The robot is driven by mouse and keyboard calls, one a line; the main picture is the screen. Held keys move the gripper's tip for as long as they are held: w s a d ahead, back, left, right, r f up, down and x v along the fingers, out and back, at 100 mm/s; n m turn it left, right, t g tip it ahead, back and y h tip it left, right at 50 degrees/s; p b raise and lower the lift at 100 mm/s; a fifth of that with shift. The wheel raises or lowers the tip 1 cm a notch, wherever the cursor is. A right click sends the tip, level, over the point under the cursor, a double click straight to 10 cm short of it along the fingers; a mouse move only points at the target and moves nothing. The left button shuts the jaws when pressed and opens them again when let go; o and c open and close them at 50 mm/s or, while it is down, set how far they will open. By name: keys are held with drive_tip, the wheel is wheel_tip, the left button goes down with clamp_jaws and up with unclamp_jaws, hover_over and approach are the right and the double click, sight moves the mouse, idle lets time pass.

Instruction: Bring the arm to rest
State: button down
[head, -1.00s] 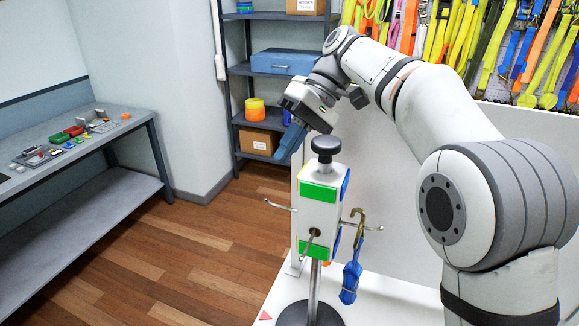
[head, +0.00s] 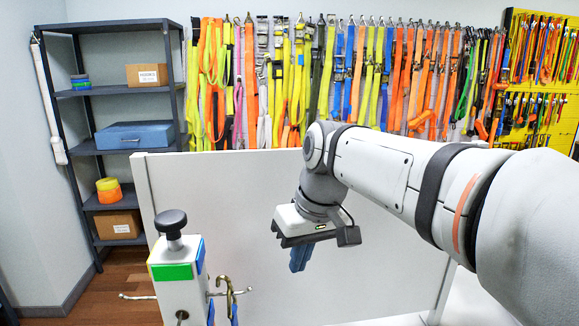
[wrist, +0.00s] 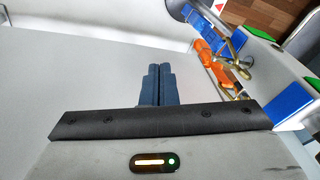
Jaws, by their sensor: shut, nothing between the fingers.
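My gripper (head: 299,258) hangs from my bent arm in the middle of the head view, pointing down in front of a white panel. Its blue fingers are together and empty; they also show side by side in the wrist view (wrist: 156,84). It is to the right of a white post (head: 180,290) with a black knob, green and blue patches and metal hooks, and apart from it. In the wrist view an orange strap (wrist: 212,62) with a brass-coloured hook hangs at the post.
The low white panel (head: 380,240) stands behind my gripper. Many coloured straps (head: 340,80) hang on the wall behind it. A dark shelf (head: 110,90) with boxes and a blue case (head: 135,135) stands at the left. The space just around my gripper is clear.

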drive_tip(key=s+d+f+m+t+h, duration=0.2)
drive_tip(key=s+d+f+m, duration=0.3)
drive_tip(key=s+d+f, duration=0.6)
wheel_tip(320, 180, down, 2)
drive_tip(key=shift+d+f+b, duration=0.25)
drive_tip(key=shift+d+b, duration=0.1)
drive_tip(key=shift+d, duration=0.75)
